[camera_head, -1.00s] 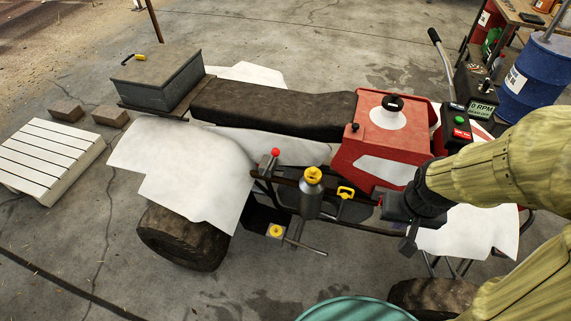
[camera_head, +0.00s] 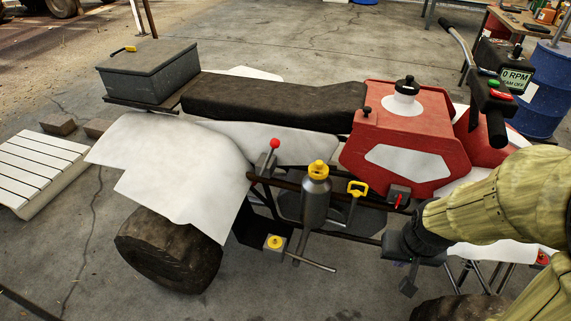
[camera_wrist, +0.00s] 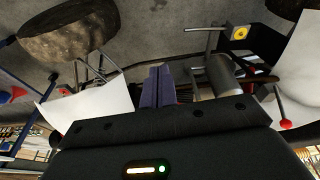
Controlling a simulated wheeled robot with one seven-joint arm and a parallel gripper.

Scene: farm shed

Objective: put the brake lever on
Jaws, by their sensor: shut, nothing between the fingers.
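No lever is labelled as the brake. A lever with a red ball knob (camera_head: 274,144) stands upright on the near side of the quad bike, left of a grey bottle (camera_head: 316,195) with a yellow cap. The red knob also shows at the right of the wrist view (camera_wrist: 285,123). A yellow handle (camera_head: 357,188) stands right of the bottle, and a small red toggle (camera_head: 398,201) sits below the red tank. My gripper (camera_head: 408,287) points down beside the bike, right of these and apart from them. In the wrist view its fingers (camera_wrist: 161,84) are together and empty.
A step bar (camera_head: 312,264) and a yellow-topped pedal block (camera_head: 275,242) stick out low on the near side. The black handlebar grip (camera_head: 496,130) and display (camera_head: 515,78) are at the right. White fenders (camera_head: 170,170) flank the seat (camera_head: 270,105). The floor at bottom middle is clear.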

